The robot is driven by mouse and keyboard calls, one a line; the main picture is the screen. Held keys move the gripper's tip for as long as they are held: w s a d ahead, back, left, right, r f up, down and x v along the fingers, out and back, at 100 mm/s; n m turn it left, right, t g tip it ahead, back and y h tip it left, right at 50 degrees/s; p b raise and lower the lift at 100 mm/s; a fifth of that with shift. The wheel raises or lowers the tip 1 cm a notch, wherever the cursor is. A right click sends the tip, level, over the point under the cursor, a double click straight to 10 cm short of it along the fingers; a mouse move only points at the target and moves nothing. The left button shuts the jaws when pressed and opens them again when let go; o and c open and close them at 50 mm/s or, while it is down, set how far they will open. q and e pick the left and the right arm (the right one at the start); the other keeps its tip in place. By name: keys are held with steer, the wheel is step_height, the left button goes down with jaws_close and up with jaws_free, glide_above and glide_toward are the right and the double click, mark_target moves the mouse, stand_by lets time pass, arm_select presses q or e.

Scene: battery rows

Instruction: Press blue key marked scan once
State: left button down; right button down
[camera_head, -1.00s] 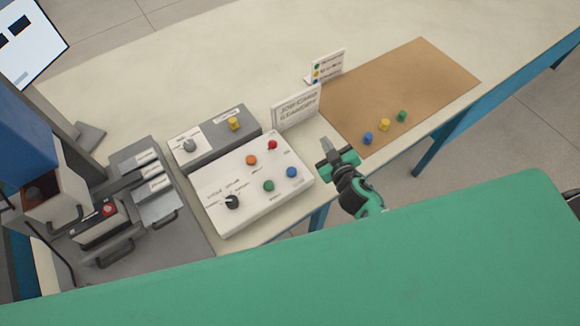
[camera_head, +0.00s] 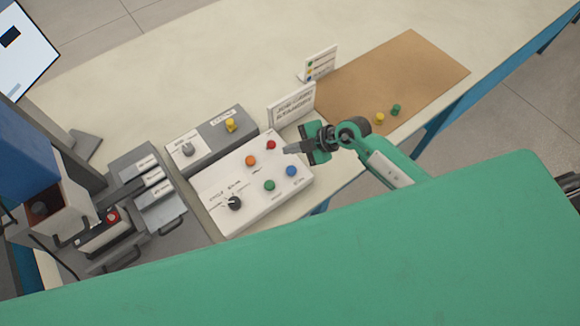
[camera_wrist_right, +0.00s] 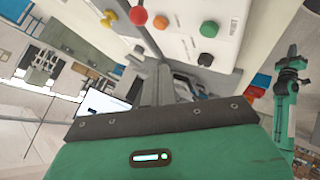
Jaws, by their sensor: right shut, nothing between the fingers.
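The blue key (camera_head: 291,171) is a round button at the lower right of the white control panel (camera_head: 224,205); its printed label is too small to read. My right gripper (camera_head: 287,151) is shut and empty. In the head view its tips appear over the panel's right part, between the red button (camera_head: 271,145) and the blue key; contact cannot be told. In the right wrist view the shut fingers (camera_wrist_right: 156,85) point toward the panel and the blue key is not visible. A green arm with a dark end, apparently my left gripper (camera_wrist_right: 291,55), shows at the right there.
The panel also has an orange button (camera_head: 250,160), a green button (camera_head: 269,186) and a black knob (camera_head: 235,203). A white sign (camera_head: 292,104) stands behind it. A grey box (camera_head: 213,138) lies beyond. The brown mat (camera_head: 400,75) holds yellow and green pieces.

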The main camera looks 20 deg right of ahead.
steer(key=shift+d+f+h, duration=0.3)
steer(key=shift+d+h, duration=0.1)
steer(key=shift+d, duration=0.1)
steer(key=b, duration=0.8)
glide_above(295, 170)
step_height(295, 170, down, 6)
steer(key=shift+f, duration=1.35)
steer(key=shift+f, duration=0.15)
stand_by(0.6)
steer(key=shift+f, duration=0.25)
